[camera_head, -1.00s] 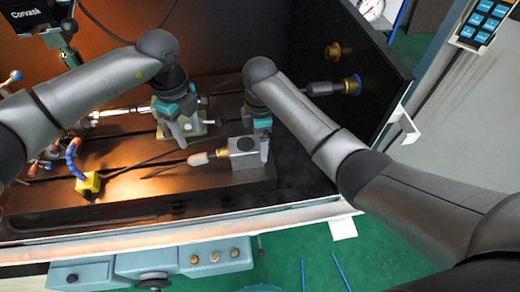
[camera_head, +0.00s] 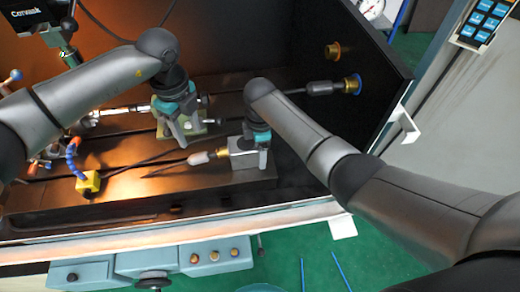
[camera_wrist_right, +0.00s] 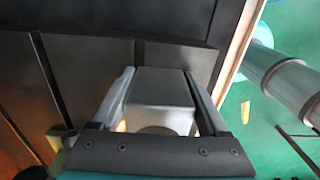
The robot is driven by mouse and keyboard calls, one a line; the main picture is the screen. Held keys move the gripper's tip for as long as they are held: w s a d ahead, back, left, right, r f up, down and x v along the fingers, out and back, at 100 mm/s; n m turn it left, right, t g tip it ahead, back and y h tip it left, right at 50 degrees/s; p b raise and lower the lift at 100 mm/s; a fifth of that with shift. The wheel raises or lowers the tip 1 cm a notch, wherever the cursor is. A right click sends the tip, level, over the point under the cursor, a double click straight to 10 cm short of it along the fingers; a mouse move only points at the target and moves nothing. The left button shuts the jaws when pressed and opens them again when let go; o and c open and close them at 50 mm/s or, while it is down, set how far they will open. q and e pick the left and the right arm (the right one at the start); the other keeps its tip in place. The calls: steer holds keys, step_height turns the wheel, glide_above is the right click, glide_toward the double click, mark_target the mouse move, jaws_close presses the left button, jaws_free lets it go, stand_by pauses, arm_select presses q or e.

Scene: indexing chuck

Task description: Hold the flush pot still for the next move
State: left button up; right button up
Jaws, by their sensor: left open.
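The flush pot (camera_head: 241,158) appears to be the grey block with a brass fitting on its left side, standing on the dark raised bed. My right gripper (camera_head: 258,158) has come down over its right part and hides some of it. In the right wrist view the block (camera_wrist_right: 160,90) lies between the two fingers of the right gripper (camera_wrist_right: 159,72), one along each side. Whether they press on it is not clear. My left gripper (camera_head: 182,135) is open, pointing down over a greenish-based fixture (camera_head: 203,129) further left, which it partly hides.
A dark rod with a pale sleeve (camera_head: 198,158) runs left from the brass fitting. A yellow block with a blue segmented hose (camera_head: 88,183) stands at the left. The tank's dark right wall (camera_head: 350,80) and pale front rim (camera_head: 170,226) bound the work area.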

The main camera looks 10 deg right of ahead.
jaws_close()
jaws_free()
steer(key=c, duration=1.1)
steer(key=shift+o, duration=0.2)
steer(key=shift+f, duration=0.1)
stand_by(0.4)
